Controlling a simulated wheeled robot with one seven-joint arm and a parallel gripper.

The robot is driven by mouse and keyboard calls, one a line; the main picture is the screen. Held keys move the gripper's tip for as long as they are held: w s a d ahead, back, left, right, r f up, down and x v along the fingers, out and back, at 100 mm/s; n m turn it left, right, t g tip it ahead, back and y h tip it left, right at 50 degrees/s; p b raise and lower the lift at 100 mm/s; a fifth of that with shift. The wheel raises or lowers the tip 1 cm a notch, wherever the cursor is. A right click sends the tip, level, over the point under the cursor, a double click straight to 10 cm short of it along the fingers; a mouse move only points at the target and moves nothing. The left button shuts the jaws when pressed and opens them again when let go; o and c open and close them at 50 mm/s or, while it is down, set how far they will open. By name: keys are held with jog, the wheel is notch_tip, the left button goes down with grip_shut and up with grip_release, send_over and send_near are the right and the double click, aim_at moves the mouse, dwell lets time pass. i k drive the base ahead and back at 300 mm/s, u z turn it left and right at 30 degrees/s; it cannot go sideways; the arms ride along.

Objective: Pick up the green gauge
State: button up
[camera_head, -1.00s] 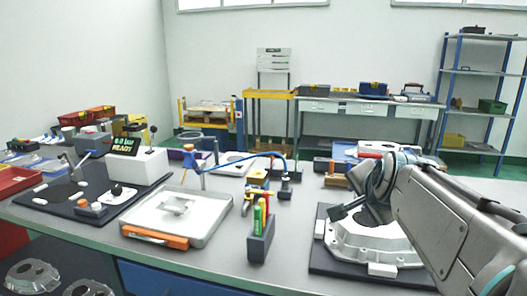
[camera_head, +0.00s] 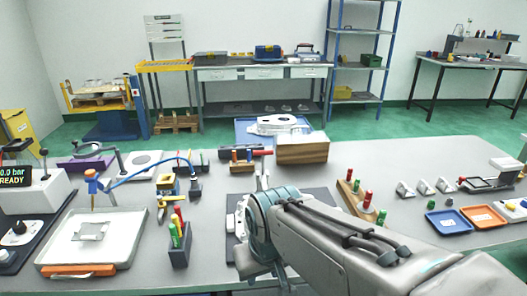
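A wooden rack (camera_head: 357,205) stands right of my arm and holds red-topped and green-topped pegs. One green peg (camera_head: 356,187) is near its far end, and another green peg (camera_head: 381,217) is near its front right. I cannot tell for sure which of these green things is the gauge. My arm reaches in from the lower right, with its wrist over a dark mat. My gripper's fingers are not clear, and nothing held shows.
A white casting on the dark mat (camera_head: 327,205) is largely hidden by my arm. A wooden box (camera_head: 302,149) stands behind it. A metal tray (camera_head: 127,222) is at left. Blue tray (camera_head: 449,222) and orange tray (camera_head: 482,217) lie at right. Some bench between rack and trays is clear.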

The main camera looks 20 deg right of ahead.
aim_at(383, 213)
jog(key=z, duration=1.2)
jog(key=k, duration=0.2)
jog(key=z, duration=0.3)
